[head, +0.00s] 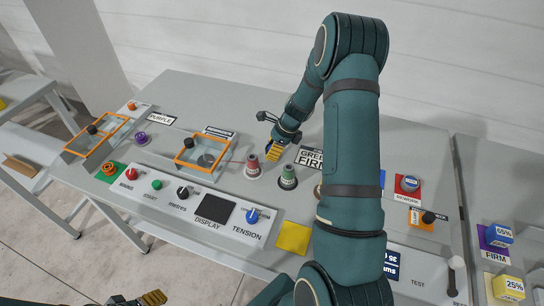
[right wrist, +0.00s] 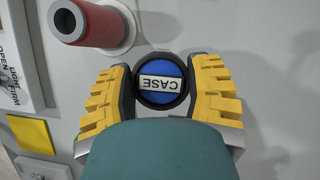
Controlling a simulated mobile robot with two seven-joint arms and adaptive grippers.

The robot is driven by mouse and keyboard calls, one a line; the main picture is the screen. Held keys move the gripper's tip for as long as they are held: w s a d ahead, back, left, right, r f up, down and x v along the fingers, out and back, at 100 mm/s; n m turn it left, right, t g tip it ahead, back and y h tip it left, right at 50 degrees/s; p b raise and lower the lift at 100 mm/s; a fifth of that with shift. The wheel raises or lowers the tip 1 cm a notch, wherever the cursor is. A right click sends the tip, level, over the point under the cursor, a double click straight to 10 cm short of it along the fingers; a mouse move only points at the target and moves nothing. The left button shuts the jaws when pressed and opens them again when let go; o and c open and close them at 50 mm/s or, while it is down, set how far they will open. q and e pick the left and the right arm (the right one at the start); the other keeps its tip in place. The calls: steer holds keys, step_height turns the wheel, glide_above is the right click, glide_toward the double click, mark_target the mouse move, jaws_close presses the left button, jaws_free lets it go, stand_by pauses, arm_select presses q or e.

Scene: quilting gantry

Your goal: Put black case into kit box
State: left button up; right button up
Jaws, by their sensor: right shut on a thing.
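My right gripper (right wrist: 160,78) is shut on the black case (right wrist: 163,99), a round black thing with a blue top and a white "CASE" label. The case sits between the yellow fingers. In the head view my right gripper (head: 274,150) is over the far middle of the grey bench, behind the cones; the case cannot be made out there. My left gripper (head: 150,298) is at the bottom edge, partly cut off, and its opening is unclear. I cannot tell which container is the kit box; two orange-rimmed clear boxes (head: 181,162) (head: 77,155) stand on the left.
A control panel with knobs and a display (head: 215,209) runs along the front. A yellow square (head: 293,237) lies near my right arm. Labelled blocks (head: 508,287) are at the right.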

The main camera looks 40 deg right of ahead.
steer(key=shift+f+b, duration=0.35)
steer(key=shift+f, duration=1.35)
steer(key=shift+f, duration=0.2)
steer(key=o, duration=1.1)
steer(key=shift+r, duration=0.1)
